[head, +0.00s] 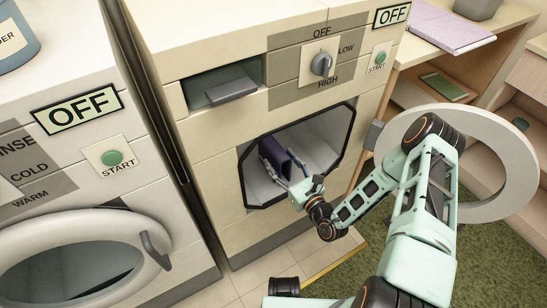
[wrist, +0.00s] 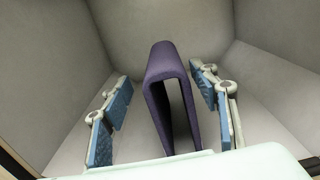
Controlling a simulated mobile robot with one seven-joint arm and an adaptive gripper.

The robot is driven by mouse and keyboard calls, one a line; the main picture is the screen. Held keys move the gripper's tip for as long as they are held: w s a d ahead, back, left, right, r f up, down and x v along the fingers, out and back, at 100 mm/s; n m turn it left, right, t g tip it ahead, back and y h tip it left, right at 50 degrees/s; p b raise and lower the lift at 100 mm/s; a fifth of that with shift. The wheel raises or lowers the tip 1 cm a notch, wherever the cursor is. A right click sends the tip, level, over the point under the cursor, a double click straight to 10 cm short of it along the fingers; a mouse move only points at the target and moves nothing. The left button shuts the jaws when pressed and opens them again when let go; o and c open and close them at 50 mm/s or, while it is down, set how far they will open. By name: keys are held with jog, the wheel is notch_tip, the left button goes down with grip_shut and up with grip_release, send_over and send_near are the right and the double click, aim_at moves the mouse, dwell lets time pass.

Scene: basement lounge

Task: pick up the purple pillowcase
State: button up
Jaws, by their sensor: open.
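The purple pillowcase (head: 272,154) stands folded, with an upside-down U-shaped edge, inside the open drum of the right-hand machine (head: 190,150). In the wrist view the pillowcase (wrist: 160,75) is upright in the middle. My gripper (head: 291,185) reaches in through the door opening. In the wrist view my gripper (wrist: 160,112) is open, with one blue-padded finger on each side of the pillowcase. A gap shows between each finger and the cloth. The lower part of the pillowcase is hidden behind my pale gripper body.
The round door (head: 500,150) hangs open to the right of the opening, close to my arm. The drum walls (wrist: 60,70) surround my gripper. A washer (head: 70,215) with its door shut stands at left.

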aim_at(274, 148)
jog(key=x, duration=0.3)
jog(key=b+x, duration=0.1)
jog(key=x, duration=0.1)
jog(key=shift+w+d+r, duration=0.1)
jog(key=shift+w+r, duration=0.25)
jog(key=shift+w, duration=0.1)
jog(key=c, duration=1.3)
